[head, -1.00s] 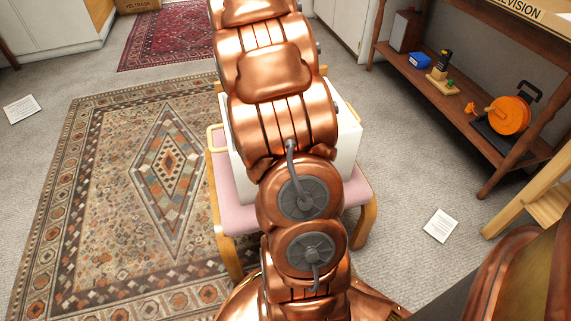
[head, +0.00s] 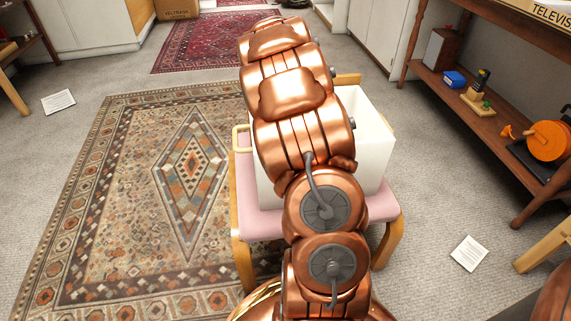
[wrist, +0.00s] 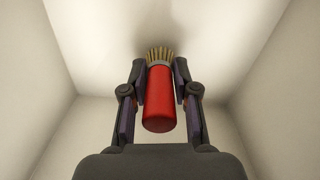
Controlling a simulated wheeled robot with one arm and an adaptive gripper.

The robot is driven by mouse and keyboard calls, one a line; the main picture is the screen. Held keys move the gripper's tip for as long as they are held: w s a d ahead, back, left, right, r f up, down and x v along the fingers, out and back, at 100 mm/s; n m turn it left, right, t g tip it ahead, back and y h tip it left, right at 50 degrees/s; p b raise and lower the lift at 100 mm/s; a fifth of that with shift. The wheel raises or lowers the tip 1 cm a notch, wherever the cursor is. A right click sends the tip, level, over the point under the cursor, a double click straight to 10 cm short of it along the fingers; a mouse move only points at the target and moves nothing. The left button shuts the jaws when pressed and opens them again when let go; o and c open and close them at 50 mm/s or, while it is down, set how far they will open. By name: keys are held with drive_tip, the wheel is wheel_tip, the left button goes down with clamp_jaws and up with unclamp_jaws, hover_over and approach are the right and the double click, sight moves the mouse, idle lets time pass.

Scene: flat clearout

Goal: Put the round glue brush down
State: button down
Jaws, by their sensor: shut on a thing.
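The round glue brush (wrist: 158,105) has a red cylindrical handle and pale tan bristles. In the wrist view my gripper (wrist: 160,72) is shut on it, with one finger on each side. The bristles point away from the wrist, towards a pale surface; I cannot tell whether they touch it. Pale walls of a white box (wrist: 60,140) surround the gripper. In the head view the white box (head: 372,140) stands on a pink-seated wooden chair (head: 262,224). My copper arm hides much of the box, and the gripper and brush are hidden there.
A patterned rug (head: 120,200) lies left of the chair. Paper sheets lie on the carpet at left (head: 58,101) and right (head: 468,253).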

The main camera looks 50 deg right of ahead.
drive_tip(key=shift+f, duration=0.55)
drive_tip(key=c, duration=0.9)
unclamp_jaws()
drive_tip(key=shift+f, duration=0.1)
wheel_tip(320, 180, up, 12)
drive_tip(key=p, duration=0.3)
drive_tip(key=shift+p, duration=0.35)
